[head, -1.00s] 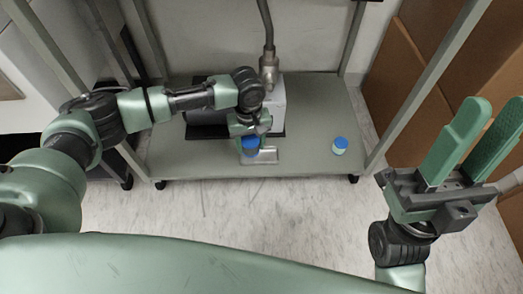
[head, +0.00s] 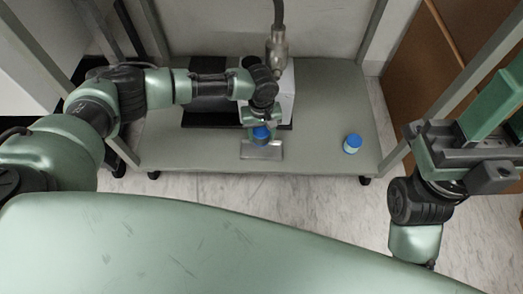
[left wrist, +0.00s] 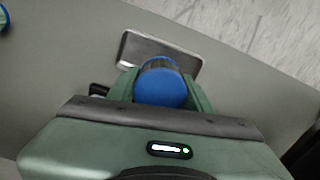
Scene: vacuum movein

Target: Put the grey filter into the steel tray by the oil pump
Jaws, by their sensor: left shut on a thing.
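My left gripper (head: 261,125) is shut on the grey filter (head: 261,133), which has a blue top. In the left wrist view its blue top (left wrist: 160,88) sits between the fingers, with a strip of grey side showing. The steel tray (head: 262,153) lies on the grey shelf in front of the pump; it also shows in the left wrist view (left wrist: 133,48). The filter overlaps one edge of the tray in both views; its height above it is unclear. The oil pump (head: 287,98) stands behind the gripper, partly hidden by my arm. My right gripper (head: 508,112) is open and empty, partly out of frame.
A second blue-topped, pale container (head: 352,144) stands on the shelf (head: 325,110) to the right of the tray. A metal hose fitting (head: 278,50) rises from the pump. Frame posts flank the shelf, and brown boxes (head: 430,50) stand at the right.

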